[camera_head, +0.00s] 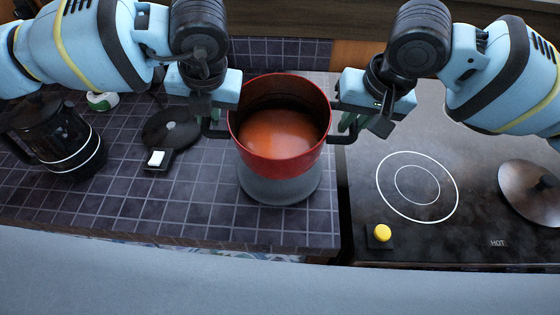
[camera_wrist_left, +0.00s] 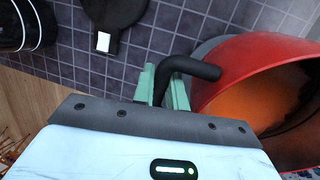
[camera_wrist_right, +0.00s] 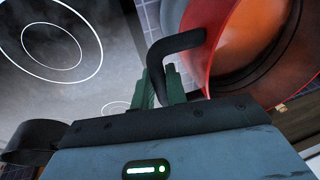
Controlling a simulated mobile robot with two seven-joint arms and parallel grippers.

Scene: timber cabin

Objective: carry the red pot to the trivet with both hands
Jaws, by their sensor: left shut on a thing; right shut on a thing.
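The red pot (camera_head: 281,158) is upright with orange contents and a black handle on each side. It is also in the left wrist view (camera_wrist_left: 240,62) and right wrist view (camera_wrist_right: 222,50). My left gripper (camera_head: 207,115) is shut on the left handle (camera_wrist_left: 190,67). My right gripper (camera_head: 352,118) is shut on the right handle (camera_wrist_right: 176,46). A grey round piece (camera_head: 282,190), apparently the trivet, shows below the pot on the tiled counter. The pot hides most of it, and I cannot tell whether they touch.
A black cooktop (camera_head: 470,225) with white rings lies right, with a yellow knob (camera_head: 382,232) and a round lid (camera_head: 530,192). On the left are a black kettle (camera_head: 62,145) and a dark round base (camera_head: 170,129). Tiles left of the pot are free.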

